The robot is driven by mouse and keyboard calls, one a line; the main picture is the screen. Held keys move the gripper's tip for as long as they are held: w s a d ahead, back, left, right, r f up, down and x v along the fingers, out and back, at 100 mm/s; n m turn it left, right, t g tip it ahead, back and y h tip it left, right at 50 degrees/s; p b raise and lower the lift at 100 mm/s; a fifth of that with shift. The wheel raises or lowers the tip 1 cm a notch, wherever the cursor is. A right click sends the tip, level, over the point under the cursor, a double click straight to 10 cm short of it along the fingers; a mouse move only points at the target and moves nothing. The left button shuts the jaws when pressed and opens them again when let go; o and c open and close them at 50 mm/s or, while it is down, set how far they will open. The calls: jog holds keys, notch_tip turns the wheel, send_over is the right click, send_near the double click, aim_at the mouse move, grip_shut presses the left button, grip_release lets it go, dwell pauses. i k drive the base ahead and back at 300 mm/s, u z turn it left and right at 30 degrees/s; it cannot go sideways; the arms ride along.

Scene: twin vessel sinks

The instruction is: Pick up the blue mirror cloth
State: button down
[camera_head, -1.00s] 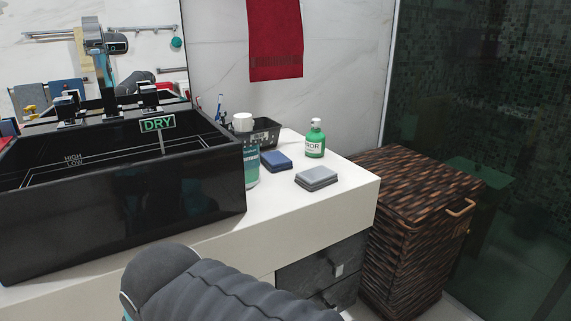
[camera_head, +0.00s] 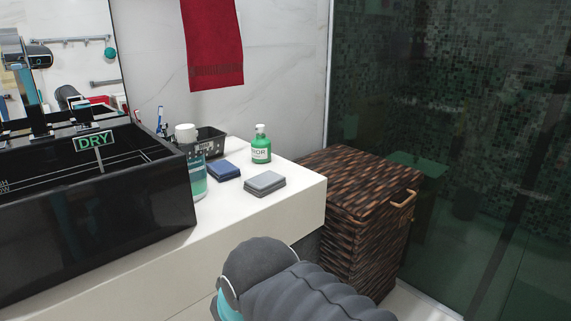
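The blue mirror cloth (camera_head: 223,170) lies folded flat on the white counter (camera_head: 290,198), right of the black sink. A folded grey cloth (camera_head: 264,183) lies just in front and to the right of it, with a small gap between them. My gripper is not in view. Only a dark grey ribbed sleeve of my arm shows at the bottom centre, in front of the counter and well short of the cloths.
A teal bottle with a white cap (camera_head: 195,174) stands left of the blue cloth. A black caddy (camera_head: 209,142) is behind it and a green pump bottle (camera_head: 261,146) behind right. The black sink (camera_head: 95,215) fills the left. A wicker hamper (camera_head: 360,210) stands right.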

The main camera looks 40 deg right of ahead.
aim_at(222, 170)
jog(key=z, duration=1.8)
jog(key=k, duration=0.8)
jog(key=u, duration=1)
jog(key=i, duration=1)
jog(key=k, duration=0.5)
jog(key=z, duration=1.7)
jog(key=i, duration=1.3)
jog(key=u, duration=0.75)
